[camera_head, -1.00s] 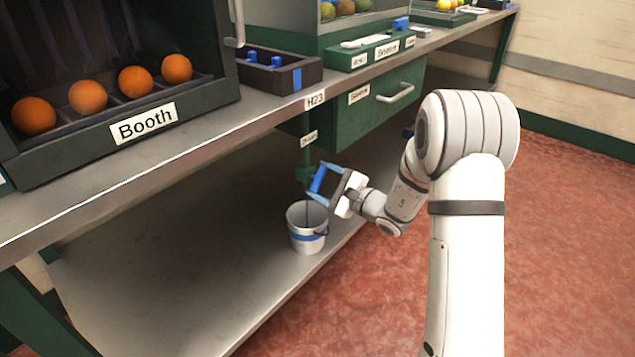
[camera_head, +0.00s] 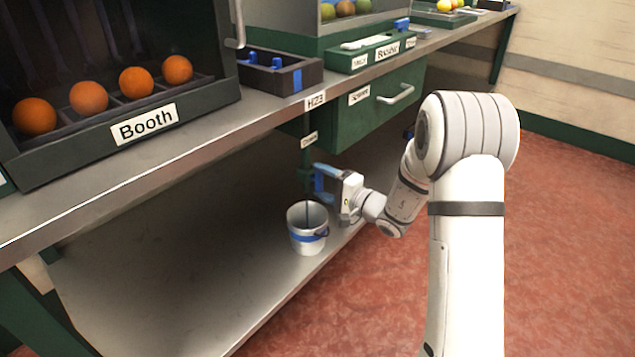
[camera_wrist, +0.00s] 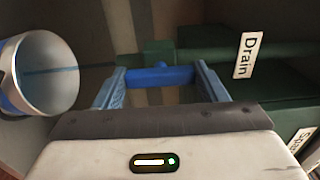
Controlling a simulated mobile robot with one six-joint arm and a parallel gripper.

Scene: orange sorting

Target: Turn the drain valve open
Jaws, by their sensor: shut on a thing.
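The drain valve's blue handle (camera_wrist: 160,76) sits on a green pipe fitting (camera_wrist: 160,52) in the wrist view. My gripper (camera_head: 318,181) is shut on this handle, one finger at each end of it. The wrist view shows both fingers of my gripper (camera_wrist: 160,70) against the handle's ends. A "Drain" label (camera_head: 309,138) is on the green pipe above the valve; the label also shows in the wrist view (camera_wrist: 245,56). A white bucket with a blue band (camera_head: 306,243) stands below the valve. A thin blue streak (camera_wrist: 55,70) reaches into the bucket's mouth.
The bucket stands on the steel lower shelf (camera_head: 190,270), close to my gripper. The steel worktop (camera_head: 225,120) overhangs the valve. A green drawer (camera_head: 385,97) with a metal handle is to the right. The booth with several oranges (camera_head: 88,97) is on the worktop at left.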

